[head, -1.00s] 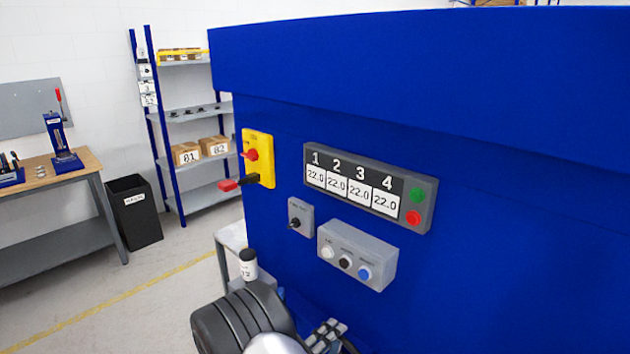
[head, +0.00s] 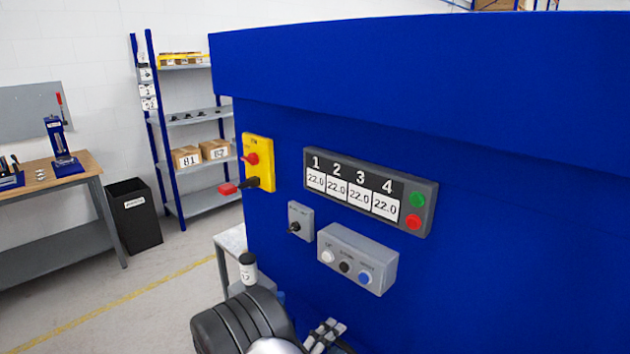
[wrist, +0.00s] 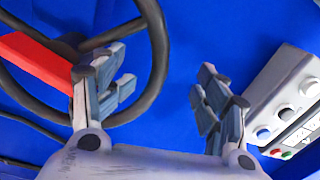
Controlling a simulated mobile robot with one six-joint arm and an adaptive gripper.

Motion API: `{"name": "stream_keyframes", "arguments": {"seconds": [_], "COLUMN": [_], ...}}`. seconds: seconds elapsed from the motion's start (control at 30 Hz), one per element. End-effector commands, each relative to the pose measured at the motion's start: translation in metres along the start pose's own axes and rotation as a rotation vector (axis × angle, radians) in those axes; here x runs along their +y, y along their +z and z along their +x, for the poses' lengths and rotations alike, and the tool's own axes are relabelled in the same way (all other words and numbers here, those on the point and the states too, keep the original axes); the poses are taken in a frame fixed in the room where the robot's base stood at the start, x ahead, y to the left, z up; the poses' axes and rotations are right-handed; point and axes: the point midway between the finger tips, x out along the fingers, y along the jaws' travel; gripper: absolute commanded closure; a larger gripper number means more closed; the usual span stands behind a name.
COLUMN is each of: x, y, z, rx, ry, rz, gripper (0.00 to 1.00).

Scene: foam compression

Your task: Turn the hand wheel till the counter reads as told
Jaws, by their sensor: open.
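The hand wheel (wrist: 158,62) has a dark rim and spokes and fills the upper left of the wrist view, in front of a blue surface. A red bar (wrist: 35,60) crosses it at the left. My gripper (wrist: 165,88) is open and empty. Its left finger overlaps the wheel, and part of the rim shows between the fingers; I cannot tell whether they touch. In the head view my gripper (head: 325,335) is partly hidden at the bottom, and the wheel is not seen. The display panel (head: 352,185) has windows 1 to 4, each reading 22.0.
The blue machine (head: 530,230) fills the right. It carries a yellow switch plate (head: 260,160), a small toggle box (head: 300,221) and a button box (head: 358,257). A labelled jar (head: 248,268) stands near my arm. Shelves (head: 195,120), a bin (head: 134,215) and a workbench (head: 60,180) stand behind.

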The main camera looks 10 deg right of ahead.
Motion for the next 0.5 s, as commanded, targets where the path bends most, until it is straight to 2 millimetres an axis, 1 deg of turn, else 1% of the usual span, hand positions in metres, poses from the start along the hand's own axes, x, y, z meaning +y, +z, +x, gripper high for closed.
{"name": "stream_keyframes", "arguments": {"seconds": [0.03, 0.27, 0.37, 0.5], "x": [0.004, 0.004, 0.004, 0.003], "y": [-0.001, -0.001, 0.000, 0.000], "z": [0.000, -0.001, -0.005, -0.017], "rx": [0.000, -0.001, -0.003, -0.004], "ry": [0.007, 0.008, 0.008, 0.006], "rz": [-0.004, -0.005, -0.005, -0.004], "gripper": [0.25, 0.25, 0.25, 0.25]}}
